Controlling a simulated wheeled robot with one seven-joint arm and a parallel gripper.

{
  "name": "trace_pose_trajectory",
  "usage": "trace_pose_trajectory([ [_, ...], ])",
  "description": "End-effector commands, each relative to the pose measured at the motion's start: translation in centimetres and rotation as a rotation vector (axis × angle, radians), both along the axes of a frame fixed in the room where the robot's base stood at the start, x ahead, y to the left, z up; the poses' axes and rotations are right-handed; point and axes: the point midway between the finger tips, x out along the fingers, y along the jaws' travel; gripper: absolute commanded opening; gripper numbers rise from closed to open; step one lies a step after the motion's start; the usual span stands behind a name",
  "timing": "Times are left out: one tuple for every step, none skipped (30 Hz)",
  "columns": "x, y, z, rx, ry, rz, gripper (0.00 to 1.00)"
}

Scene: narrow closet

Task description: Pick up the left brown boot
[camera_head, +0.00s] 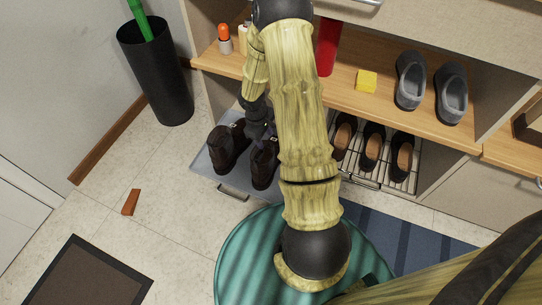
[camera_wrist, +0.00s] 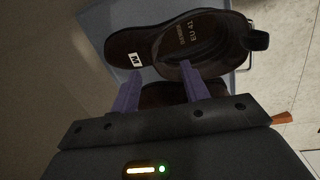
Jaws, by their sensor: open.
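The left brown boot (camera_head: 228,146) stands on a grey pull-out tray (camera_head: 203,160), beside the right brown boot (camera_head: 264,166), which my arm partly covers. In the wrist view the right boot (camera_wrist: 150,50) lies beyond the fingertips, with an "M" label and "EU 41" inside. Part of the left boot (camera_wrist: 162,94) shows between my purple fingers, the rest hidden by the gripper. My gripper (camera_wrist: 160,88) is open, with nothing clamped. I cannot tell whether the fingers touch the left boot.
A black bin (camera_head: 155,75) with a green item stands left of the wooden shelf (camera_head: 300,85). Grey shoes (camera_head: 410,80) sit on that shelf and dark shoes (camera_head: 372,147) on the rack below. An orange-brown wedge (camera_head: 131,202) lies on open floor at left.

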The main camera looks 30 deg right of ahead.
Motion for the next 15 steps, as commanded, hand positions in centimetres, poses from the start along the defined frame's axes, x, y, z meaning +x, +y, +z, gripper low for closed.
trace_pose_trajectory([
  [-0.1,-0.2,-0.7,0.0,0.001,-0.001,0.46],
  [-0.1,-0.3,-1.0,0.0,0.001,-0.002,0.46],
  [-0.2,-0.4,-1.5,0.0,0.001,-0.001,0.46],
  [-0.2,-0.6,-1.8,0.0,0.001,-0.002,0.46],
  [-0.2,-0.7,-2.2,0.0,0.001,-0.002,0.46],
  [-0.3,-0.9,-2.6,0.0,0.001,-0.002,0.46],
  [-0.3,-1.0,-2.9,0.0,0.001,-0.001,0.46],
  [-0.4,-1.1,-3.2,0.0,0.001,-0.001,0.46],
  [-0.4,-1.2,-3.8,0.0,0.002,0.0,0.46],
  [-0.4,-1.3,-4.1,0.0,0.002,-0.001,0.46],
  [-0.4,-1.3,-4.4,0.0,0.002,-0.001,0.46],
  [-0.4,-1.4,-4.6,-0.001,0.001,0.0,0.46],
  [-0.4,-1.4,-4.8,-0.001,0.001,0.0,0.46],
  [-0.4,-1.4,-4.8,-0.001,0.001,0.0,0.46],
  [-0.4,-1.4,-4.9,-0.001,0.001,0.0,0.46],
])
